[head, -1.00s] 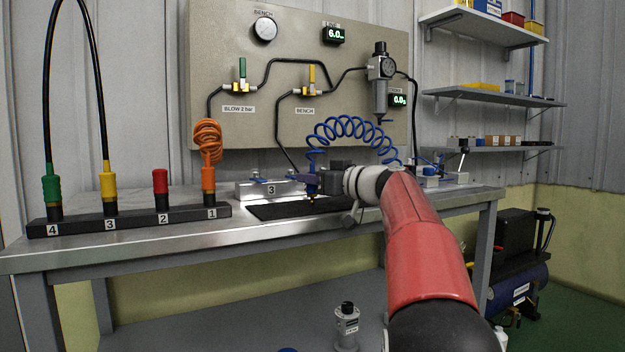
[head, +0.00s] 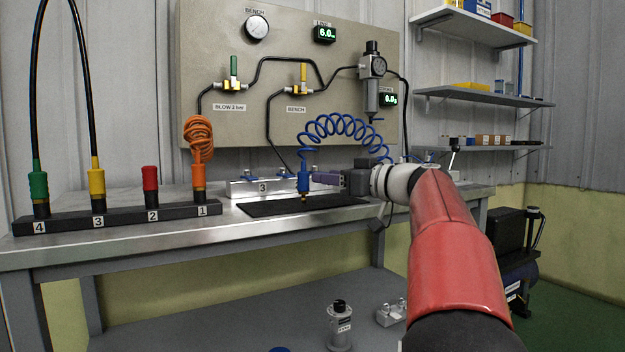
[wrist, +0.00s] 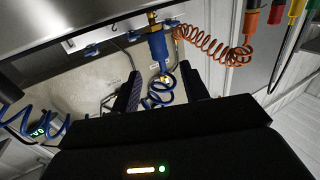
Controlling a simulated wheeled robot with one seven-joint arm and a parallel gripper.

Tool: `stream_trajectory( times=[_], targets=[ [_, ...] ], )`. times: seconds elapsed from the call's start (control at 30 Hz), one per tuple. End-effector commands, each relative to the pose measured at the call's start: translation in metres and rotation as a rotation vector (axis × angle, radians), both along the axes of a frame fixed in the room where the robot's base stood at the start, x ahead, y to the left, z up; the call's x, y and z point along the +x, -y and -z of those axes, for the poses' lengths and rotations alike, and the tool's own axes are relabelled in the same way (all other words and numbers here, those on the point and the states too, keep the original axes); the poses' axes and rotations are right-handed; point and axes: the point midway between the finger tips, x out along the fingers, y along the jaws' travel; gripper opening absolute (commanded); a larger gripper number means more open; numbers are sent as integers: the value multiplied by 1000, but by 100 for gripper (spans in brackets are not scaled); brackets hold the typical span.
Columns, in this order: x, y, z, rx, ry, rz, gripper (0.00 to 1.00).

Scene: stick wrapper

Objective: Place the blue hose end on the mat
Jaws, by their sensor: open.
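The blue hose end (head: 304,181) is upright, brass tip down, over the black mat (head: 262,209) on the bench. I cannot tell whether the tip touches the mat. Its coiled blue hose (head: 345,126) rises behind it. My gripper (head: 317,180) is open and empty, just right of the hose end in the head view. In the wrist view the blue hose end (wrist: 158,48) lies ahead of the open gripper (wrist: 160,73), past the fingertips and apart from them.
A metal block marked 3 (head: 262,188) stands behind the mat. A black rack (head: 115,218) with numbered green, yellow, red and orange connectors is at the left. The orange coil (head: 199,138) hangs above it. The bench front edge is clear.

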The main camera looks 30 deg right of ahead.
Motion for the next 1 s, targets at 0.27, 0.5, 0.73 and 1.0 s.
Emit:
stream_trajectory(
  times=[0.27,0.5,0.73,1.0],
  targets=[
    [-34,15,0,0,0,1,45],
    [-37,16,0,0,0,-2,45],
    [-37,16,0,0,0,-1,45],
    [-37,17,0,0,0,0,45]
  ],
)
